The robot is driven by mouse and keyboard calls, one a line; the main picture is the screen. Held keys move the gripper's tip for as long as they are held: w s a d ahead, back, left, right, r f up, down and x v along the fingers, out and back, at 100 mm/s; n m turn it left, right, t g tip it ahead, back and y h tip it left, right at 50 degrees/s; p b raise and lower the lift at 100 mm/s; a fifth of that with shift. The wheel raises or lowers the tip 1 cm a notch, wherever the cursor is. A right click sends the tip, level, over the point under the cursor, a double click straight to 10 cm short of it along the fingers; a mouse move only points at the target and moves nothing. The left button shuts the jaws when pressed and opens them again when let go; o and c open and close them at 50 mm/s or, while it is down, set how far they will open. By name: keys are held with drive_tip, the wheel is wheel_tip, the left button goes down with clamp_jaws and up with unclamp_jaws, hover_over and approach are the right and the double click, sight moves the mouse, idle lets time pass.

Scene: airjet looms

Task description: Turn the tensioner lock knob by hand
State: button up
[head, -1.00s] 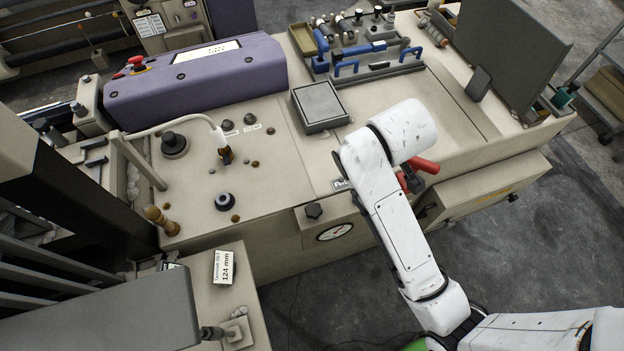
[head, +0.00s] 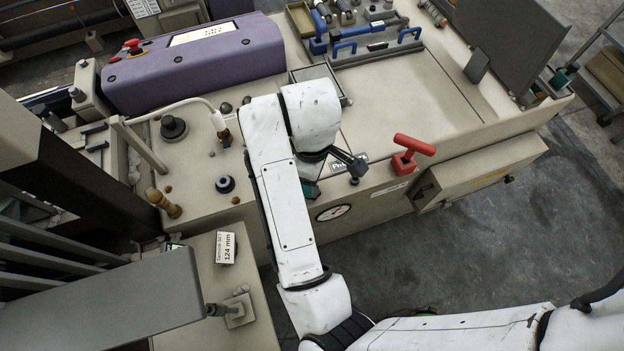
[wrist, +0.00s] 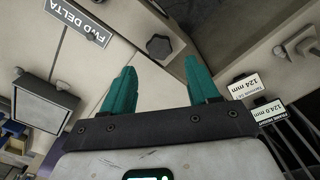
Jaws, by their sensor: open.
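A dark lobed knob (wrist: 159,46) shows in the wrist view, on the machine's light panel; I take it to be the tensioner lock knob. My gripper (wrist: 162,73) is open, its two teal fingers apart and empty. The knob appears just beyond the fingertips, between them in the picture, and nothing shows the fingers touching it. In the head view my gripper (head: 310,188) is mostly hidden behind my white arm, with a bit of teal showing just above the round gauge. The knob is hidden there by my arm and gripper.
A round gauge (head: 333,212) is on the machine's front face. A red T-handle (head: 412,150) stands out to the right. A 124 mm label (head: 226,247) is at lower left. A black knob (head: 225,184) and a wooden handle (head: 164,203) stand on the left deck.

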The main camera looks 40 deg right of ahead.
drive_tip(key=shift+d+f, duration=0.1)
drive_tip(key=shift+f, duration=0.4)
wheel_tip(320, 180, down, 6)
drive_tip(key=b, duration=0.5)
drive_tip(key=shift+r, duration=0.2)
drive_tip(key=c, duration=0.8)
drive_tip(key=shift+o, duration=0.2)
